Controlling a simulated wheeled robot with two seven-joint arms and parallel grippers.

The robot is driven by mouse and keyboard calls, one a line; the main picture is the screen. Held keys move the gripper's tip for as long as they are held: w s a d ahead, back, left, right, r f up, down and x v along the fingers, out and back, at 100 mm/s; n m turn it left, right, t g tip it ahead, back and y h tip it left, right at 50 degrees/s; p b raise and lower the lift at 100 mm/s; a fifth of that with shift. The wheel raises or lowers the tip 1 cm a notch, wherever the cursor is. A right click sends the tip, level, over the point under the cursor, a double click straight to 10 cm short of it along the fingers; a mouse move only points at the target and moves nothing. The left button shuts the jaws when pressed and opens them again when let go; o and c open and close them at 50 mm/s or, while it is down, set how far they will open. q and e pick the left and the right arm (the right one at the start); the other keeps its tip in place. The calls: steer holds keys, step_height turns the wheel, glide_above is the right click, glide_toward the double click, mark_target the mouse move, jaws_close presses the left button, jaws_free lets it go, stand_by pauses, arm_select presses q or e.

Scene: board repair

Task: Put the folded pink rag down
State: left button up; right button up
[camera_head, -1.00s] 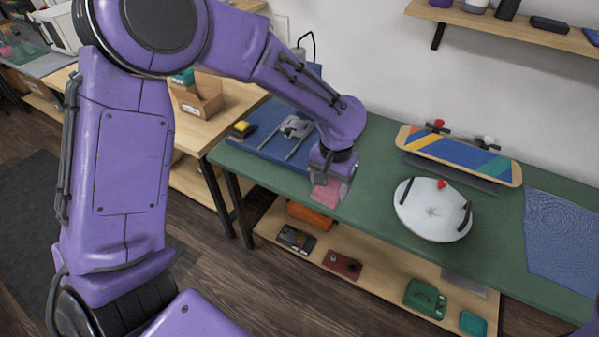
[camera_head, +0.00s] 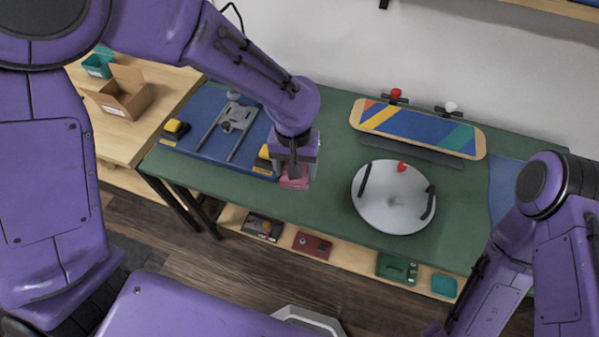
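The folded pink rag (camera_head: 295,182) shows just below my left gripper (camera_head: 295,172), over the green bench top (camera_head: 320,215) near its front edge. The gripper points down and seems shut on the rag. Its fingers partly hide the rag, and I cannot tell whether the rag touches the bench. My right arm comes in from the right and reaches down to the lower edge of the picture. Its gripper is not clearly visible.
A blue mat (camera_head: 200,150) with a metal truck part and yellow items lies left of the rag. A white round dish (camera_head: 378,208) and a skateboard deck (camera_head: 415,130) are to the right. Green bench between rag and dish is clear. A lower shelf (camera_head: 345,254) holds several boxes.

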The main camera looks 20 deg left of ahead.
arm_select(q)
steer(key=s+d+f+n+p, duration=0.1)
steer(key=s+d+n, duration=0.1)
steer(key=s+d, duration=0.45)
steer(key=w+a+f, duration=0.2)
steer(key=w+f, duration=0.1)
steer(key=w+a+f+p, duration=0.1)
steer(key=w+a+f, duration=0.2)
steer(key=w, duration=0.1)
steer(key=w+a+f+p, duration=0.1)
steer(key=w+a+f, duration=0.1)
steer(key=w+f, duration=0.2)
steer(key=shift+w+a, duration=0.1)
steer(key=shift+a, duration=0.3)
steer(key=f, duration=0.1)
steer(key=f+p, duration=0.2)
steer(key=shift+w+a+f, duration=0.15)
steer(key=shift+w+f, duration=0.15)
arm_select(e)
steer(key=r, duration=0.1)
steer(key=s+r, duration=0.1)
steer(key=r, duration=0.3)
steer(key=shift+s+r, duration=0.25)
steer(key=shift+s, duration=0.05)
arm_select(q)
steer(key=shift+f, duration=0.1)
